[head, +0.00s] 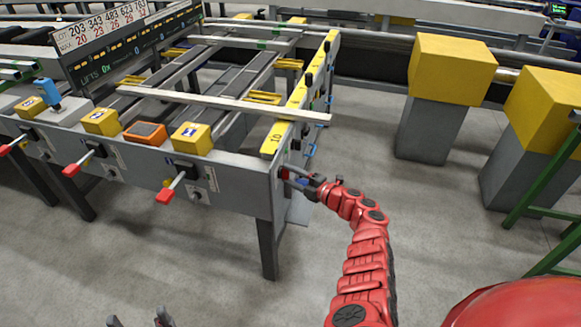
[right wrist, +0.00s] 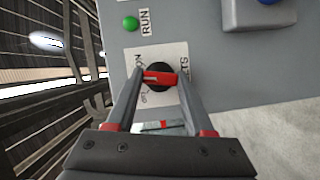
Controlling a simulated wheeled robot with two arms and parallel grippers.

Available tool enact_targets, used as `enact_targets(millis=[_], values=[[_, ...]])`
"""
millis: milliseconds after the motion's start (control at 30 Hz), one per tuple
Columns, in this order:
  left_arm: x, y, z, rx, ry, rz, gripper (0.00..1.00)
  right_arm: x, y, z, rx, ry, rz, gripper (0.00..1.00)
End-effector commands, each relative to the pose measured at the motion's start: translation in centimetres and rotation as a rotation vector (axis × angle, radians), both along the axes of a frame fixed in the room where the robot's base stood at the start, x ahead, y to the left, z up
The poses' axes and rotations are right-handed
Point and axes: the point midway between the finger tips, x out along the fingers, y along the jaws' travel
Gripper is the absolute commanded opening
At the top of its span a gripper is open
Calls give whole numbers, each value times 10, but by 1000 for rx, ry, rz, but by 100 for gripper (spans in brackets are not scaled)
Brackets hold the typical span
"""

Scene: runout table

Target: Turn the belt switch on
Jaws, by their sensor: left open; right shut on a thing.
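The belt switch (right wrist: 160,78) is a round black rotary knob with a red bar handle, on a pale label plate (right wrist: 176,55) on a grey panel. The word ON is readable on the plate, upper left of the knob; other lettering is partly hidden. In the right wrist view the red bar lies nearly level, and I cannot tell its setting. My right gripper (right wrist: 157,82) is shut on the red handle. In the head view my right gripper (head: 299,180) is at the table's right end panel, covering most of the switch. My left gripper (head: 139,319) is open and empty at the bottom edge.
A green RUN lamp (right wrist: 130,23) and a grey box with a blue button (right wrist: 262,10) are on the panel. The runout table (head: 235,185) has red-tipped levers (head: 168,195) along its front. Yellow-topped posts (head: 450,75) stand right; floor between is clear.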

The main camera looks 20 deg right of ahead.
Motion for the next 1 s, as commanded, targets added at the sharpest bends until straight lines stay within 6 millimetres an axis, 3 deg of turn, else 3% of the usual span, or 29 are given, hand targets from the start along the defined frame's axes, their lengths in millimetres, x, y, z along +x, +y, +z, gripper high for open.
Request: enact_targets(millis=[33,300,600,1000], values=[[0,0,10,0,0,0,80,1,-1,7,25,35,-3,0],[0,0,25,0,0,0,80,1,-1,6,163,234,0,0],[0,0,30,0,0,0,80,1,-1,4,274,402,1,0],[0,0,32,0,0,0,80,1,0,2,333,492,1,0]])
